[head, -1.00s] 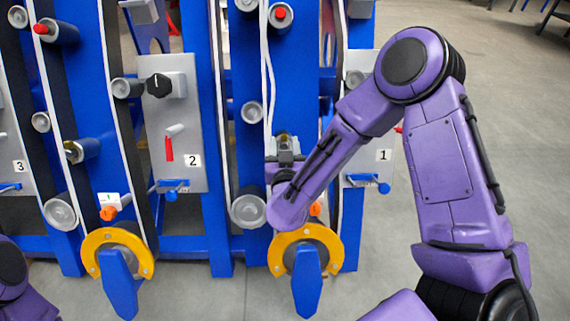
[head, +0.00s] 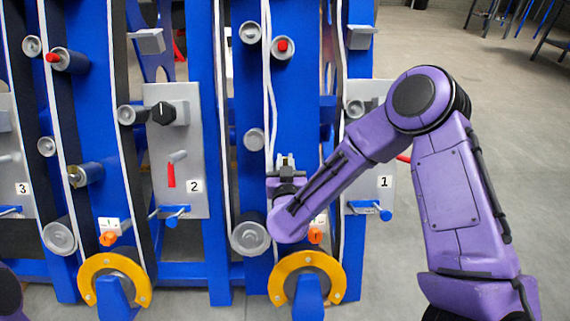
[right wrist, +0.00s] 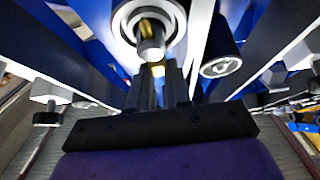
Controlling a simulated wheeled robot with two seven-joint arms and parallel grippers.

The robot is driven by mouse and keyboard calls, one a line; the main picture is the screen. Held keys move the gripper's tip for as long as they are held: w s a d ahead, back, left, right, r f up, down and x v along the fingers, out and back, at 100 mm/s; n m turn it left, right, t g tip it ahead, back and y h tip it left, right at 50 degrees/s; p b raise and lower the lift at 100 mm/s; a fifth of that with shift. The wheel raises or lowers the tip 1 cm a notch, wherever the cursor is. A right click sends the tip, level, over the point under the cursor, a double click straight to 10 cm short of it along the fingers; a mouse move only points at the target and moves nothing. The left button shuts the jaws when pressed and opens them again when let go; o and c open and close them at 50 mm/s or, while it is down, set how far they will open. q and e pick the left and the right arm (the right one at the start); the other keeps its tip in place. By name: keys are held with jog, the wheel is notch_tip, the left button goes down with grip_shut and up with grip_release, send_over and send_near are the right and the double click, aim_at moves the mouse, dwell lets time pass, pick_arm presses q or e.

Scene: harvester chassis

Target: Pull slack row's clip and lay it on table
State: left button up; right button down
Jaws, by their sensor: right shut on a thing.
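My right gripper (head: 286,166) is at the middle of the right-hand row, above that row's yellow ring (head: 307,262). In the right wrist view, its dark fingers (right wrist: 166,84) are shut on a small pale-yellow part (right wrist: 158,69) in front of a silver roller end with a gold core (right wrist: 150,32). The fingers and wrist hide most of this part, so I cannot tell for sure that it is the clip. My left gripper is out of view.
Blue frames with belts and grey rollers fill the left and middle. Panel 2 (head: 179,150) stands between the rows, with panel 1 (head: 376,180) to the right. A large roller (head: 250,235) sits below left of the gripper. Open floor lies right; dark tables (head: 551,38) stand far back.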

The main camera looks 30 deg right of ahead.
jog(key=shift+w+d+r+p, duration=0.25)
jog(key=shift+w+r+p, duration=0.2)
jog(key=shift+r+p, duration=0.45)
jog(key=shift+w+d+r+p, duration=0.2)
jog(key=shift+w+r+p, duration=0.25)
jog(key=shift+r+p, duration=0.45)
jog(key=shift+w+d+r+p, duration=0.25)
jog(key=shift+w+r+p, duration=0.2)
jog(key=shift+r+p, duration=0.45)
